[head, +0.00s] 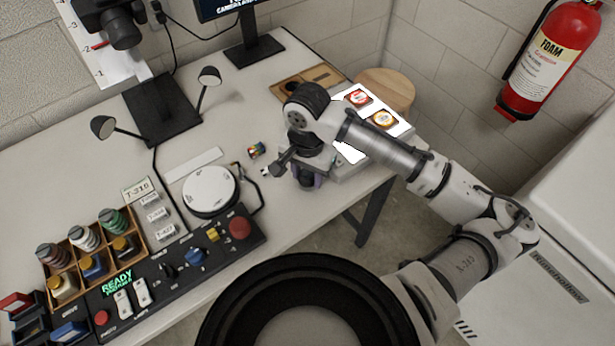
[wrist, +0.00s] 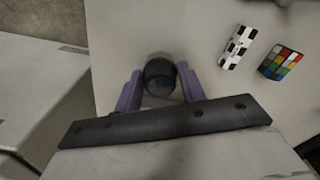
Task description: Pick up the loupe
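The loupe (wrist: 160,76) is a small dark cylinder with a glassy top, standing on the pale table in the wrist view. My gripper (wrist: 160,84) is open, with its purple fingers on either side of the loupe. A narrow strip of table seems to show between the loupe and each finger, so it does not look clamped. In the head view my gripper (head: 307,180) is low over the table near its front edge, right of the control panel. There the wrist and fingers largely hide the loupe.
A coloured cube (wrist: 280,62) and a black-and-white checkered block (wrist: 238,47) lie near the loupe. A round white turntable (head: 209,191) and a control panel (head: 180,268) are to the left. A lit panel with framed pieces (head: 383,118) stands behind right. The table edge is close.

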